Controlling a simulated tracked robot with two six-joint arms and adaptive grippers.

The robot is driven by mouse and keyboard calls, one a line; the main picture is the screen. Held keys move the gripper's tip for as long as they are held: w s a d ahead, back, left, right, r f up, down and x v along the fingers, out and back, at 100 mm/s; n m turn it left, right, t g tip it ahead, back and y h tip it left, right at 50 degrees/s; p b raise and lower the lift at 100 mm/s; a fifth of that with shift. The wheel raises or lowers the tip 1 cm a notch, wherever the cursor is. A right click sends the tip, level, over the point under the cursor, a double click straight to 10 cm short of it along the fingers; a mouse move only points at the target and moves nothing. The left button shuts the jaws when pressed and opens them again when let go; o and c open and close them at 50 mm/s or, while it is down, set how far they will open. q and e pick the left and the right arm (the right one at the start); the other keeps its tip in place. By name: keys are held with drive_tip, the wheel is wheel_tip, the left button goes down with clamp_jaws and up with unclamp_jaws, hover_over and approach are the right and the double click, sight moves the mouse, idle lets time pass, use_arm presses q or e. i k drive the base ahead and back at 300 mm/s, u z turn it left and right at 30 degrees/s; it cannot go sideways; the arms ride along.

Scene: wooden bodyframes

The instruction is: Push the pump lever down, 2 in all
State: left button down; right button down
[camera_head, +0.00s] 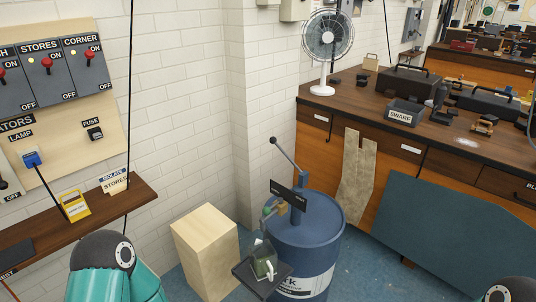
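A blue drum (328,217) stands on the floor in the middle of the view. A hand pump (297,212) rises from its top, with a dark lettered plate across it. The pump lever (286,155) is a thin bar with a dark ball at its end. It slants up and to the left, with the ball well above the pump head. Only parts of my arms show at the bottom edge; neither gripper's fingers are visible.
A pale wooden block (205,250) stands left of the drum. A wooden shelf (75,232) runs along the left wall below a switch board (60,65). A workbench (350,101) with a fan (327,40) stands behind right. A teal panel (440,245) leans against it.

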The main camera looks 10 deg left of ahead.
sight(272, 140)
drive_tip(key=k, duration=0.55)
drive_tip(key=z, duration=0.45)
drive_tip(key=i, duration=1.8)
drive_tip(key=u, duration=0.6)
